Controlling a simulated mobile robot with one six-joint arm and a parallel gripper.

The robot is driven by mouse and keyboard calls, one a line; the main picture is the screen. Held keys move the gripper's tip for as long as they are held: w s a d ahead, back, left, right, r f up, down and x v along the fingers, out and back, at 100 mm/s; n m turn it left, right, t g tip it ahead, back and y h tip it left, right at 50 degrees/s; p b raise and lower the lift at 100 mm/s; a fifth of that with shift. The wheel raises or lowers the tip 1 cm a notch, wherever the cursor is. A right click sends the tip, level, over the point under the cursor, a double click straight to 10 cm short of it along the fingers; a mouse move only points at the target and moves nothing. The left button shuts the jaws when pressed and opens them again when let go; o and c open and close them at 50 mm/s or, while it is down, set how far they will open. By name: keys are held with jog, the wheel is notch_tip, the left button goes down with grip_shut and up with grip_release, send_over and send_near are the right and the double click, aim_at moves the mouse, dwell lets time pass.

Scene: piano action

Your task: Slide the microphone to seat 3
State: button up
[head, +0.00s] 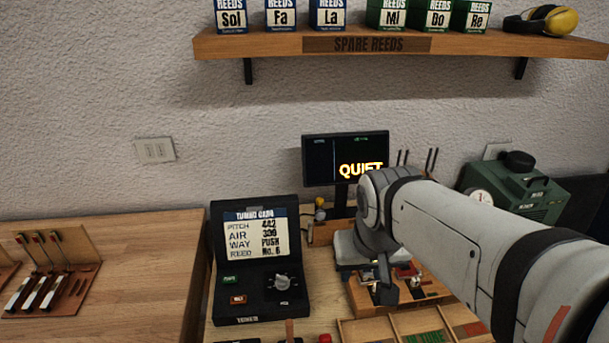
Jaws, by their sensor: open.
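My arm reaches in from the lower right, and its end hangs over the wooden workbench. My gripper (386,286) is a dark shape pointing down over a wooden block with small metal and red parts; the jaws are open. No thing is clearly recognisable as the microphone. A small upright piece with a rounded top (319,209) stands left of the monitor's post, but it is too small to identify. No seat numbers are readable, and my arm hides part of the bench behind it.
A dark monitor (346,159) reads "QUIET". An open black tuning case (253,262) stands left of my gripper. A divided wooden tray (411,329) lies in front. A green machine (514,191) stands at the right. A shelf (273,44) of reed boxes hangs above. The left bench (140,250) has bare room.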

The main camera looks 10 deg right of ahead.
jog(key=w+r+m+h, duration=0.15)
jog(key=w+m, duration=0.25)
jog(key=w, duration=1.2)
jog(key=m+h, duration=0.2)
jog(key=m, duration=0.2)
send_near(319, 199)
jog(key=shift+y, duration=0.25)
jog(key=x, duration=0.4)
jog(key=p+x, duration=0.1)
jog(key=x, duration=0.3)
jog(key=shift+w+d+f, duration=0.1)
jog(key=shift+d+f, duration=0.1)
jog(key=shift+d, duration=0.15)
jog(key=shift+c, duration=0.3)
